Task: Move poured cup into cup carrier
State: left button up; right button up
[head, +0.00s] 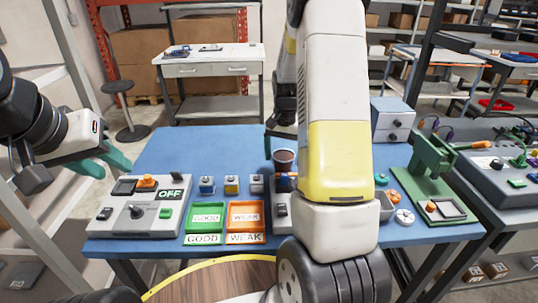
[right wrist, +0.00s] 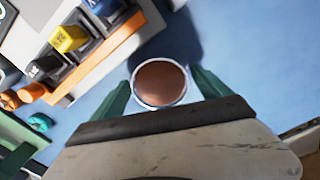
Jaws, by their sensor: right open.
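The cup (head: 284,157), filled with something brown, stands upright near the middle of the blue table, partly beside my right arm. In the right wrist view the cup (right wrist: 160,84) sits between the green fingers of my right gripper (right wrist: 159,79). The right gripper is open around it, with no clear grip. My left gripper (head: 103,160) is apart from the table objects at the left, its green fingers spread and empty. I cannot make out the cup carrier for certain; my right arm hides part of the table.
A grey control box (head: 139,207) with an OFF display stands at the left. Green (head: 205,226) and orange (head: 246,224) label trays lie at the front. A green stand (head: 432,180) is at the right. The back left of the blue table (head: 195,150) is clear.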

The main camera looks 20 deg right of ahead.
jog(key=c, duration=1.9)
